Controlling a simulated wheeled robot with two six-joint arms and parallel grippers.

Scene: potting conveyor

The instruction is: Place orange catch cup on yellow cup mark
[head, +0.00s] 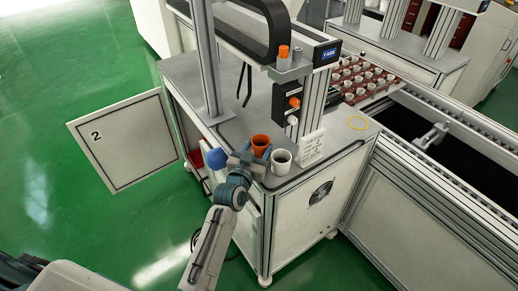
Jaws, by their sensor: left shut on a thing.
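The orange catch cup (261,142) stands upright at the near left corner of the grey machine top, with its open rim facing up. My left gripper (256,158) is shut on the orange cup from the near side. The gripper hides the cup's lower part, so I cannot tell whether it touches the surface. The yellow cup mark (358,122) is a thin ring on the right part of the machine top, and it is empty. My right gripper is not in view.
A white cup (281,160) stands just right of the orange cup. A printed sign (311,146) and a post with an orange knob (294,101) stand between the cups and the ring. A brown tray (362,80) of small pots lies behind. An open panel (124,139) is at left.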

